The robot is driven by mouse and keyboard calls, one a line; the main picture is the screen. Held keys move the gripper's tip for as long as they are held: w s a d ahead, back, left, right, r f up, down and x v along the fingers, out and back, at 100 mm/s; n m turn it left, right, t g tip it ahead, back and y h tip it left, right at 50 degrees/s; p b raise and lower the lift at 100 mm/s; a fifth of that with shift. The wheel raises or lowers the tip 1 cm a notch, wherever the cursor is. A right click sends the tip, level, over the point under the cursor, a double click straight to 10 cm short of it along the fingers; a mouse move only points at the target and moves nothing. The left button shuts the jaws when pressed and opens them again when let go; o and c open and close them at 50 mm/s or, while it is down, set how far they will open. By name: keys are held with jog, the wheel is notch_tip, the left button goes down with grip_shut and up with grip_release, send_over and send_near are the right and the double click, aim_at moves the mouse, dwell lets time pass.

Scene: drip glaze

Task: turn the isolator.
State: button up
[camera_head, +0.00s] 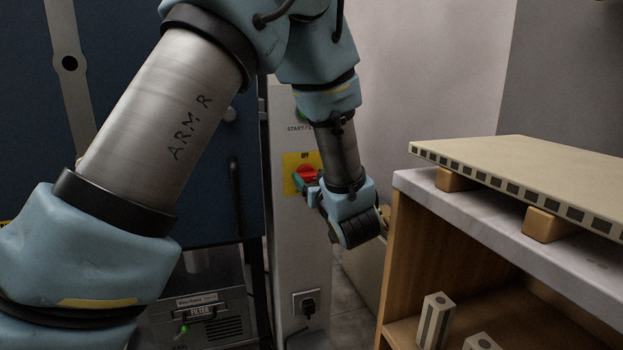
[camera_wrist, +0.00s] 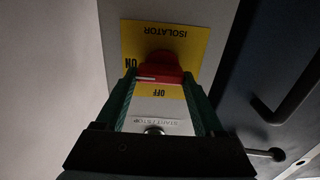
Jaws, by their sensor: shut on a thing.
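The isolator is a red rotary knob (camera_head: 307,173) on a yellow plate (camera_head: 290,186) on a narrow grey post. In the wrist view the red knob (camera_wrist: 160,69) sits between my two green fingers, and the yellow plate (camera_wrist: 140,38) around it reads ISOLATOR, ON and OFF, upside down. A white line on the knob's face lies roughly level in that view, near the ON side. My gripper (camera_head: 309,188) is at the knob, and it shows in the wrist view (camera_wrist: 158,84) shut on the knob. The fingers hide part of the knob's sides.
A dark blue cabinet (camera_head: 190,215) stands left of the post (camera_head: 283,240). A START/STOP label and button are on the post above the plate. A plugged socket (camera_head: 307,304) is lower down. A wooden shelf unit (camera_head: 410,250) with a slab on blocks (camera_head: 530,175) stands close at right.

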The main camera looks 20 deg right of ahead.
jog(key=shift+n+b, duration=0.3)
jog(key=shift+b, duration=0.05)
jog(key=n+b, duration=0.4)
jog(key=shift+a+f+n, duration=0.15)
jog(key=shift+f+n, duration=0.1)
jog(key=shift+n, duration=0.05)
jog(key=n+b, duration=0.4)
jog(key=b, duration=0.1)
jog(key=shift+a, duration=0.1)
jog(key=n+b, duration=0.5)
jog(key=b, duration=0.1)
jog(key=shift+a+f+n, duration=0.1)
jog(key=shift+n, duration=0.2)
jog(key=n+b, duration=0.3)
jog(key=shift+b, duration=0.35)
jog(key=shift+r, duration=0.2)
jog(key=o, duration=1.4)
jog(key=shift+r, duration=0.1)
